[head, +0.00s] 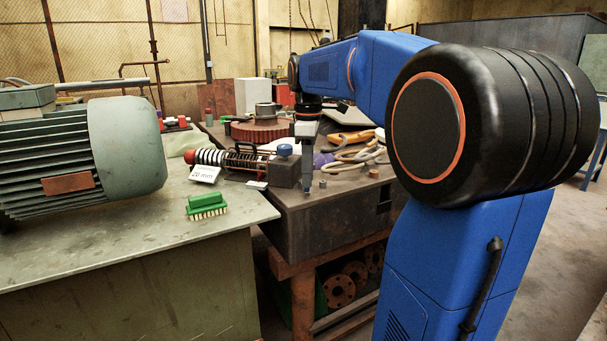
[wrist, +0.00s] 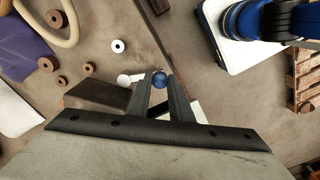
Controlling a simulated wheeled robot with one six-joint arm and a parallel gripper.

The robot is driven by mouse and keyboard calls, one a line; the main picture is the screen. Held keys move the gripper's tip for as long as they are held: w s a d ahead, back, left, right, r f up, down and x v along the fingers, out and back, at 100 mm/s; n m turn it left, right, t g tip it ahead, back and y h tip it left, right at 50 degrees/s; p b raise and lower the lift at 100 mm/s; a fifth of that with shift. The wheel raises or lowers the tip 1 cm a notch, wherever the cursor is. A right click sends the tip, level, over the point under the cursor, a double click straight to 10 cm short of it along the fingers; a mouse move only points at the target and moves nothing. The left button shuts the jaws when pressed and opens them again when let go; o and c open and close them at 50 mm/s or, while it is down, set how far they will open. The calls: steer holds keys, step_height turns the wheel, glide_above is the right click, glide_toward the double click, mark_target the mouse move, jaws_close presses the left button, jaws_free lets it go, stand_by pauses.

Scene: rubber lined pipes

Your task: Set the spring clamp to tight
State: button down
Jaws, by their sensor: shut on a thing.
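My gripper (head: 307,183) points down at the front of the dark bench, just right of a dark block with a blue knob (head: 284,150) on top. In the wrist view my gripper (wrist: 161,80) has its fingers close on both sides of a small round blue ball (wrist: 159,80). I cannot tell whether this ball is the same as the blue knob. A black spring on a rod (head: 245,161) with white rings lies left of the block. I cannot tell which part is the spring clamp's setting.
A card reading 20 mm (head: 204,174) and a green brush (head: 206,205) are on the left bench, with a large grey motor (head: 125,145). A ribbed red-brown disc (head: 260,131) and pale hoses (head: 355,160) lie behind. Several brown rings (wrist: 54,19) show in the wrist view.

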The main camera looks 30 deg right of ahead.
steer(key=shift+d+n, duration=0.2)
steer(key=shift+n, duration=0.1)
steer(key=c, duration=1.6)
jaws_free()
steer(key=shift+r, duration=0.1)
step_height(320, 180, up, 17)
steer(key=shift+r, duration=0.1)
steer(key=shift+s, duration=0.1)
steer(key=s+a+f+m+t, duration=0.1)
steer(key=s+a+f+m, duration=0.2)
steer(key=f, duration=0.8)
steer(key=s+a+f+m+t, duration=0.2)
steer(key=s+a+f+m, duration=0.2)
steer(key=s+a+f, duration=0.3)
steer(key=s+a+f+m+t, duration=0.1)
steer(key=s+a+f+m, duration=0.2)
steer(key=s+f, duration=1)
steer(key=shift+a+f+t, duration=0.15)
steer(key=shift+a+f, duration=0.2)
steer(key=shift+f, duration=0.35)
steer(key=shift+a+f+t, duration=0.1)
steer(key=shift+a+f, duration=0.25)
steer(key=shift+f, duration=0.4)
steer(key=shift+a+f+t, duration=0.15)
steer(key=shift+a+f, duration=0.2)
steer(key=shift+f, duration=0.35)
